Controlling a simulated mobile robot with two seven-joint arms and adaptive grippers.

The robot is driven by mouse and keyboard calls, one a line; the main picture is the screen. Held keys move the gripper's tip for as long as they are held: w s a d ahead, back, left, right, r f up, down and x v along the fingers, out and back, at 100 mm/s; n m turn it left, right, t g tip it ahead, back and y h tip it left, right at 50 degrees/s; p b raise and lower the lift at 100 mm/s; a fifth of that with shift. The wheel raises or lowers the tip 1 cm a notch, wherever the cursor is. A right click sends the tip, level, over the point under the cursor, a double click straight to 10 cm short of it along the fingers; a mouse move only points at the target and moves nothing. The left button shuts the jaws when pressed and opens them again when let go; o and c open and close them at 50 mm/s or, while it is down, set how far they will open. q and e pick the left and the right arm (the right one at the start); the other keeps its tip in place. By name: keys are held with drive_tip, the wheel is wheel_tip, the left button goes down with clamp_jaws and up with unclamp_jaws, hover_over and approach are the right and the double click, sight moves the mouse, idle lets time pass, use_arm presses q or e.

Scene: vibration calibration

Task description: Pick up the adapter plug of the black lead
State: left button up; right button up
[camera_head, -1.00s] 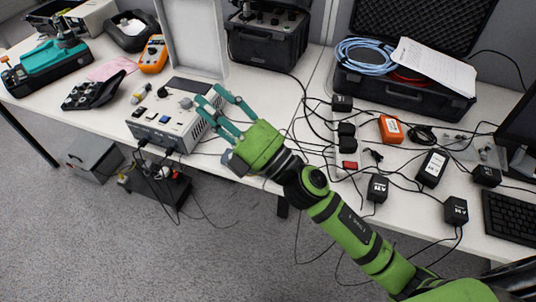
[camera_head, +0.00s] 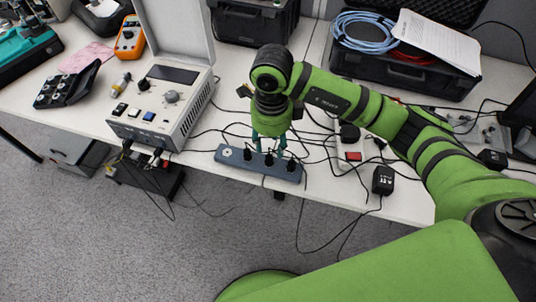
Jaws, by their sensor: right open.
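A grey-blue power strip (camera_head: 232,156) lies along the front edge of the table with several black plugs (camera_head: 291,163) standing in it and dark leads running from them. My right gripper (camera_head: 269,144) points down over the strip, its teal fingers open around or just behind the middle plugs. The wrist and palm hide part of this, so I cannot tell whether the fingers touch a plug. Black adapters also show to the right, one (camera_head: 383,180) at the front edge. I cannot tell which plug belongs to the black lead. My left gripper is not in view.
A grey instrument box (camera_head: 190,120) stands left of the strip. Behind are a black case (camera_head: 240,25) and an open case with blue cable (camera_head: 365,33). A white block with a red switch (camera_head: 353,156) is to the right. Leads cross the table and hang over its front edge.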

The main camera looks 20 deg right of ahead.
sight(269, 156)
drive_tip(key=f, duration=0.1)
drive_tip(key=f+p, duration=0.1)
drive_tip(key=f, duration=0.2)
drive_tip(key=shift+s+a+f, duration=0.2)
drive_tip(key=shift+a+f, duration=0.05)
drive_tip(key=shift+f, duration=0.6)
clamp_jaws()
